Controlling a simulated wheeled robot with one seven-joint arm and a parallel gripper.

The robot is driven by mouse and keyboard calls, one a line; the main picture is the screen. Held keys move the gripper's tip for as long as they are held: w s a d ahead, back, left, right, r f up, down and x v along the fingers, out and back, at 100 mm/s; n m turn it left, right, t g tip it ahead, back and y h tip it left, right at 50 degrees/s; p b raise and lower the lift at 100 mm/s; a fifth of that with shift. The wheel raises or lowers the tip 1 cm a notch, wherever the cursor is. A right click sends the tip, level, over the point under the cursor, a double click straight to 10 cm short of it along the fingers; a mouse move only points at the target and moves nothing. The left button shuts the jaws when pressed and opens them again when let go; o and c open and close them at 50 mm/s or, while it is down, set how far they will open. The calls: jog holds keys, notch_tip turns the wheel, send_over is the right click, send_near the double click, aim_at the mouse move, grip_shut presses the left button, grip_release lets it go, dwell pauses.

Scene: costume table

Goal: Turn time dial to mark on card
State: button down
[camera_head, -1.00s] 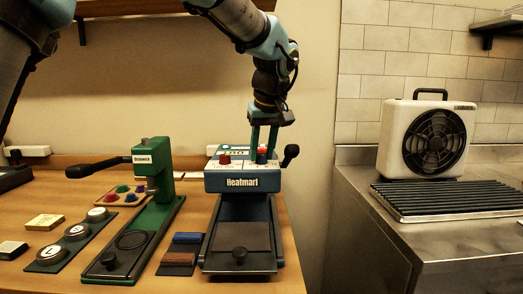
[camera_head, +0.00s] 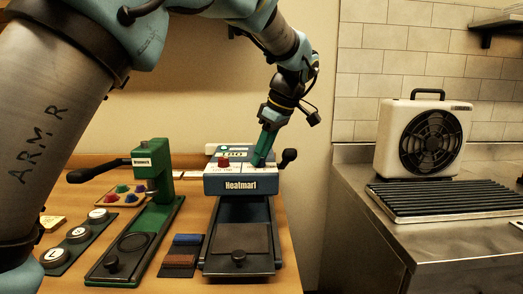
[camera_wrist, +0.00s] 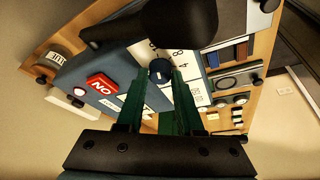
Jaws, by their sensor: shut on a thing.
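The press marked Heatmart (camera_head: 240,185) stands on the wooden table in the head view. The dial has a small pale mark. My gripper (camera_head: 258,161) comes down tilted onto the right part of the press top, its green fingers closed on the dial. The same gripper (camera_wrist: 160,80) fills the middle of the wrist view. In the head view the fingers hide the dial. I cannot make out the card's mark.
A red switch (camera_wrist: 103,84) lies near the dial. A green press (camera_head: 156,190) stands to the left. A fan heater (camera_head: 423,137) stands on the steel counter.

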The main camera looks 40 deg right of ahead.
jog(key=shift+f+n, duration=0.1)
jog(key=shift+n, duration=0.2)
jog(key=c, duration=0.5)
grip_release()
jog(key=shift+c, duration=0.2)
jog(key=v, duration=1.1)
jog(key=shift+b, duration=0.35)
jog(key=shift+w+d, duration=0.1)
jog(key=shift+w, duration=0.05)
